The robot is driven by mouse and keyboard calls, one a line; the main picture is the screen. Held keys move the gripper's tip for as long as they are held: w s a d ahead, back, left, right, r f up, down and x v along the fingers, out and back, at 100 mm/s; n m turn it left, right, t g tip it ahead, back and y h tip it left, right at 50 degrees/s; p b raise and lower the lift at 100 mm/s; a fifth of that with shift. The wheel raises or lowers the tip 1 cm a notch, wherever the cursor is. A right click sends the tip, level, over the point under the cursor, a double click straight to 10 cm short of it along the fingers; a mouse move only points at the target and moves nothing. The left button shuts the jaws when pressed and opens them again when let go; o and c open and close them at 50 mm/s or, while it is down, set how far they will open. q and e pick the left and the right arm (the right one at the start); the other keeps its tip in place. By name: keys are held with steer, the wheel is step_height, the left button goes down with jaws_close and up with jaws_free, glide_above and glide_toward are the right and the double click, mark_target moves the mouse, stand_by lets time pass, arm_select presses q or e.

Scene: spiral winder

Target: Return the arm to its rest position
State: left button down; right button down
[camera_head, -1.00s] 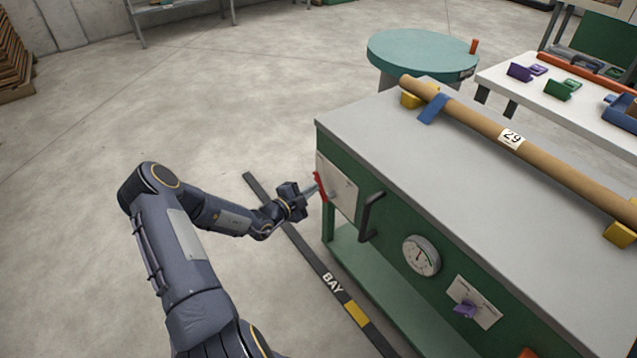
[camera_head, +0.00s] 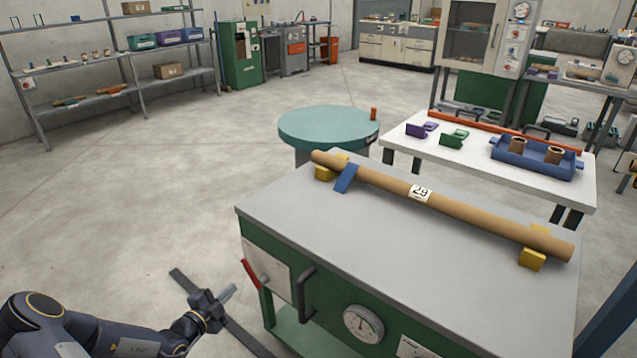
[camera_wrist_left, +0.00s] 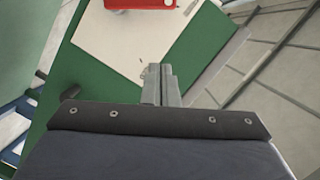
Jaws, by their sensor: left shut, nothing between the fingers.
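My left arm (camera_head: 110,335) comes in at the bottom left of the head view. Its gripper (camera_head: 228,293) is shut and empty, over the floor to the left of the green winder bench (camera_head: 290,325). The gripper is apart from the red lever (camera_head: 250,274) on the bench's front panel. In the left wrist view the two fingers (camera_wrist_left: 161,80) are together, with the white plate (camera_wrist_left: 135,30) and the red part (camera_wrist_left: 140,4) of the lever beyond them. My right gripper is not in view.
A long cardboard tube (camera_head: 450,207) marked 29 lies on yellow rests on the bench top. Behind are a round teal table (camera_head: 328,127) and a white table (camera_head: 480,170) with a blue tray (camera_head: 535,163). A black handle (camera_head: 304,295) sticks out of the bench front. The floor at left is clear.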

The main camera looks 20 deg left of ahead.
arm_select(q)
steer(key=s+d+r+m+g+h+p, duration=0.3)
steer(key=d+r+m+h, duration=0.4)
steer(key=d+r+m, duration=0.8)
steer(key=s+d+r+m+g+p, duration=0.2)
steer(key=s+d+r+m+g, duration=0.15)
steer(key=r+m, duration=0.4)
steer(key=s+d+r+m+g+p, duration=0.1)
steer(key=s+d+r+m+g, duration=0.3)
steer(key=m, duration=0.7)
steer(key=s+a+r+m+y+p, duration=0.1)
steer(key=s+r+m+y+p, duration=0.1)
steer(key=s+m, duration=0.7)
steer(key=s+a+r+m+y+p, duration=0.1)
steer(key=s+r+m+y+p, duration=0.2)
steer(key=s+m, duration=0.5)
step_height(320, 180, up, 2)
steer(key=m+y, duration=0.1)
steer(key=m, duration=0.4)
steer(key=shift+s+r+m, duration=0.2)
steer(key=shift+s+m, duration=0.15)
steer(key=shift+s, duration=0.05)
